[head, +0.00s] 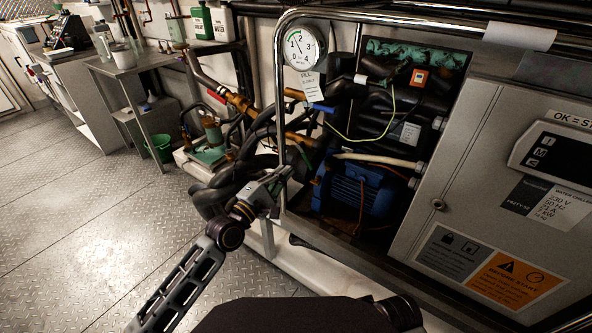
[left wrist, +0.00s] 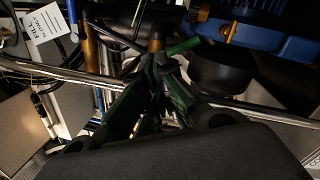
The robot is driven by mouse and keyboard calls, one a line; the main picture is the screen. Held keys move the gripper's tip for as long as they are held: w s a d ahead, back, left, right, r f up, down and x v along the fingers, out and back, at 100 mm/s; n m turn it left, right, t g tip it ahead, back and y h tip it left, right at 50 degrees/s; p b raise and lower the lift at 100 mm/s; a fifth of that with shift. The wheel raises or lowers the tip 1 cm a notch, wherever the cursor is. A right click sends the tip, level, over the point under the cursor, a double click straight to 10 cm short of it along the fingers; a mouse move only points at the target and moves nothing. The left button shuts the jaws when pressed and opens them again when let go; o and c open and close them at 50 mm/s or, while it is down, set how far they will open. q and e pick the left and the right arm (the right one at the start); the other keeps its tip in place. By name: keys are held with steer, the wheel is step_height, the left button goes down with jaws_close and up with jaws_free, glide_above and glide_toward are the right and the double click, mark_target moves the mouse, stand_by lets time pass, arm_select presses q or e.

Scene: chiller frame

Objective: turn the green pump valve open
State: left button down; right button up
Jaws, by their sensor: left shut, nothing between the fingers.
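The green valve handle (left wrist: 183,47) shows in the left wrist view as a short green lever just beyond my fingertips, beside a brass pipe. In the head view I cannot clearly make it out among the dark hoses near the blue pump motor (head: 358,190). My left gripper (head: 282,178) is at the chrome frame post, left of the motor. In the left wrist view its fingers (left wrist: 164,64) are shut with nothing between them, close to the handle. I cannot tell whether they touch it. My right gripper is out of view.
A chrome rail (head: 277,90) frames the opening and crosses close to my left gripper. A pressure gauge (head: 300,46) with a tag (head: 310,84) hangs above. A blue lever (head: 321,107) sits below it. A grey control cabinet (head: 450,190) stands right. Open floor lies left.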

mark_target(305, 158)
arm_select(q)
steer(key=f, duration=0.1)
steer(key=a+f+n, duration=0.1)
steer(key=f, duration=0.1)
steer(key=s+a+f+n+g, duration=0.1)
steer(key=f, duration=0.1)
steer(key=shift+a+f+y, duration=0.1)
steer(key=shift+a+y, duration=0.05)
steer(key=shift+y, duration=0.25)
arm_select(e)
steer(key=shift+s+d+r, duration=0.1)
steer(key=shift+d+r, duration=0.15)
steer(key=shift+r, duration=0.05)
arm_select(q)
steer(key=shift+w, duration=0.15)
steer(key=b+x, duration=0.1)
steer(key=x, duration=0.8)
steer(key=shift+w+d+b, duration=0.25)
steer(key=shift+d+b, duration=0.1)
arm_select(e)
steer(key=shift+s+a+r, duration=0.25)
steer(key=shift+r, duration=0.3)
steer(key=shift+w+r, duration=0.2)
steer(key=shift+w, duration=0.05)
